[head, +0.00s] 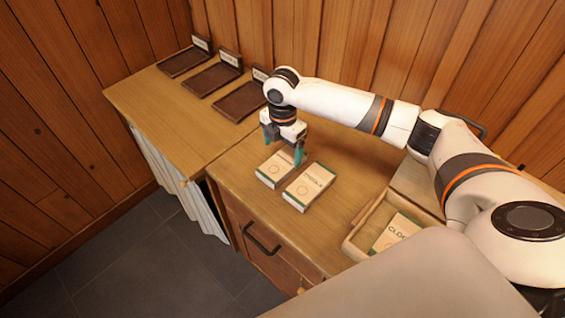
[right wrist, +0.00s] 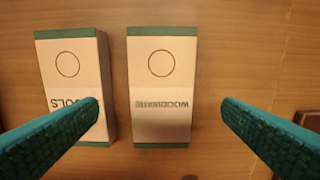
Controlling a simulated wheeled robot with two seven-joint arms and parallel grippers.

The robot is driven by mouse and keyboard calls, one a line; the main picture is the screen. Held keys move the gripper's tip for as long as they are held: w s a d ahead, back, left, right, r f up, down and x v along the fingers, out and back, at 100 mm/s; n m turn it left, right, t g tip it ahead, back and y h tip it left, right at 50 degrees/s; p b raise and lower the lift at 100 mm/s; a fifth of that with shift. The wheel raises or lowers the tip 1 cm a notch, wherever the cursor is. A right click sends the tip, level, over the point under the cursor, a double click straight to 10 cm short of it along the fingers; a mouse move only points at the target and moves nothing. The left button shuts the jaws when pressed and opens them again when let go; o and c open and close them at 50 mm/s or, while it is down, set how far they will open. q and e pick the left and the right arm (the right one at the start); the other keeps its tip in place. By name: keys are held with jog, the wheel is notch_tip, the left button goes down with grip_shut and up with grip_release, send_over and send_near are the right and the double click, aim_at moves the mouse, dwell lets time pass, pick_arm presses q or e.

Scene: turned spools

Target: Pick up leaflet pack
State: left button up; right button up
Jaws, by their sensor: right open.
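Two white leaflet packs with green edges lie flat side by side on the wooden top. The left one (head: 272,170) is partly hidden by my right gripper (head: 284,146); the right one (head: 309,187) lies clear beside it. In the right wrist view, one pack (right wrist: 160,85) with upside-down lettering, perhaps "WOOD...", lies between the open teal fingers of my right gripper (right wrist: 161,118). The other pack (right wrist: 70,75), ending in "OLS", lies left of it, partly behind the left finger. My right gripper is empty above the packs. My left gripper is out of view.
A third pack (head: 396,232) lies in a shallow wooden tray (head: 352,249) at the right. Several dark labelled stands (head: 212,78) line the back of the left counter (head: 150,105). A wooden wall rises behind. The counter left of the packs is clear.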

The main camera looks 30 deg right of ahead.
aim_at(282, 162)
notch_tip(282, 162, down, 4)
jog(key=shift+f+p, duration=0.15)
jog(key=shift+p, duration=0.4)
jog(key=shift+f, duration=0.5)
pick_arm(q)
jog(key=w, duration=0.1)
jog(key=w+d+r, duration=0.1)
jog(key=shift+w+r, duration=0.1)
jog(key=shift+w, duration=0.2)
pick_arm(e)
jog(key=c, duration=1.1)
